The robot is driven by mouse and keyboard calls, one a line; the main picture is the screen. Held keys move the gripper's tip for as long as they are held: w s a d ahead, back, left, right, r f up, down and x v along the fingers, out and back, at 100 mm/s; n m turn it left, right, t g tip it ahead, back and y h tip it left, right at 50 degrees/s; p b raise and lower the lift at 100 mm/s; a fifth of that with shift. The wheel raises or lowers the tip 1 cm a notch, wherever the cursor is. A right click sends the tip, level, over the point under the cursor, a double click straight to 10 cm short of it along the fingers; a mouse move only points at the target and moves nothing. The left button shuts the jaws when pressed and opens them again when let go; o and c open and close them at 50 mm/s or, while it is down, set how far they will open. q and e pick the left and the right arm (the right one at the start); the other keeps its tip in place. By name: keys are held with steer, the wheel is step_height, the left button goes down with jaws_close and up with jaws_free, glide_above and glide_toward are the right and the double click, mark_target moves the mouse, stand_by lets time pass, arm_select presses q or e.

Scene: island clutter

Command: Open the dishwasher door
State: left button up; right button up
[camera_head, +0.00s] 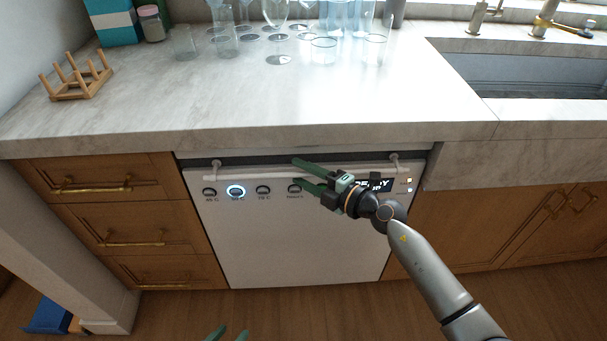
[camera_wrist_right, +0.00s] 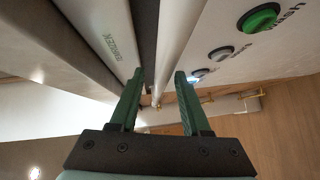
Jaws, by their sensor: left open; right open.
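The dishwasher door (camera_head: 300,240) is a white panel under the counter and looks shut. A light handle bar (camera_head: 258,177) runs along its top on two posts. My right gripper (camera_head: 296,173) reaches in from the right and is open at the middle of the handle, one finger above the bar and one below. In the right wrist view, the handle bar (camera_wrist_right: 178,32) passes between the open fingers of my right gripper (camera_wrist_right: 160,76); contact cannot be told. My left gripper (camera_head: 229,334) shows only its open green fingertips at the bottom edge, well below the handle.
Knobs (camera_head: 236,191) and a display (camera_head: 374,185) line the door's top. Wooden drawers (camera_head: 105,205) are at left, a cabinet (camera_head: 500,220) at right. Glasses (camera_head: 323,50) and a wooden rack (camera_head: 78,82) stand on the counter (camera_head: 200,95). The floor (camera_head: 290,310) before the door looks clear.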

steer(key=shift+c, duration=0.2)
jaws_close()
steer(key=shift+f, duration=0.1)
stand_by(1.0)
